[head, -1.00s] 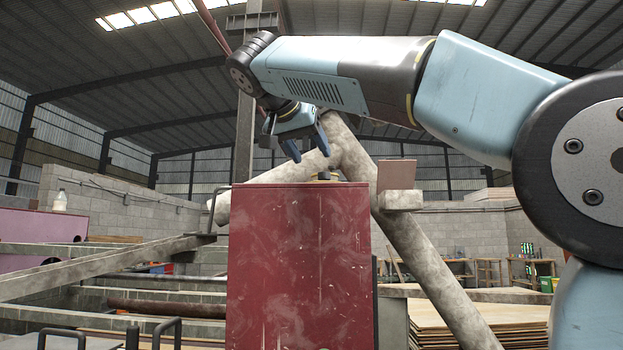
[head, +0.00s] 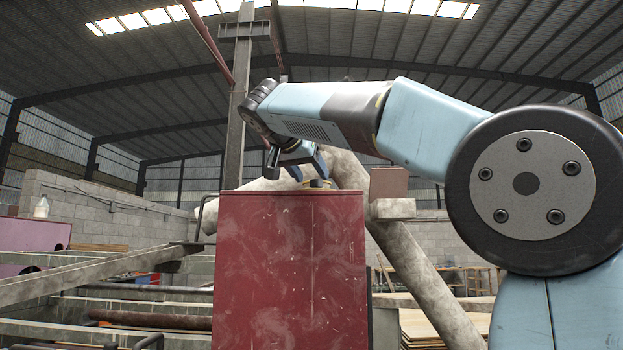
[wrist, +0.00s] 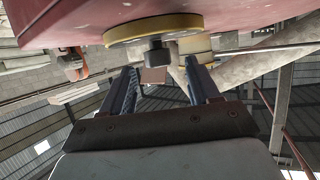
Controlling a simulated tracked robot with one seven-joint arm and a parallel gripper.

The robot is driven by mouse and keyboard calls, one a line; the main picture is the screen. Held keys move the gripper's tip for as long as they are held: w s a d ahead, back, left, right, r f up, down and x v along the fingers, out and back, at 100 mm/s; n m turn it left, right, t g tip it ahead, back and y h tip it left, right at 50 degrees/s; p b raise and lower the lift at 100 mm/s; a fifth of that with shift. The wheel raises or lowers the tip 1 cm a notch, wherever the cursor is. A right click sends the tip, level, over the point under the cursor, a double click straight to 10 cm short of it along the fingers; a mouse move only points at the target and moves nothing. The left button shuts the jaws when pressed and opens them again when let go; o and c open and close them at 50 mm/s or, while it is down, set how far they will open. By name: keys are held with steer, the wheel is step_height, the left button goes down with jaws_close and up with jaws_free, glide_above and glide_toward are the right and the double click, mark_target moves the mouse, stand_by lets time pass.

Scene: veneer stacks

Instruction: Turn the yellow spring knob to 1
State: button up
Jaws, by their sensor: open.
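The yellow knob (wrist: 153,30) shows in the wrist view as a yellow disc with a dark block sticking out from it. It sits on a red surface, and no numbers can be read on it. My gripper (head: 307,174) is just above the cabinet top, beside and close to this knob. In the wrist view my gripper (wrist: 160,68) is open and empty, with the dark block just beyond the gap between its fingertips.
A second pale yellow round part (wrist: 196,44) is behind the knob in the wrist view. A thick grey pipe frame (head: 425,275) stands behind the cabinet, with a brown block (head: 389,183) on it. Grey beams (head: 90,275) run at the left.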

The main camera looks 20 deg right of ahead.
steer(key=shift+x, duration=1.35)
steer(key=c, duration=1)
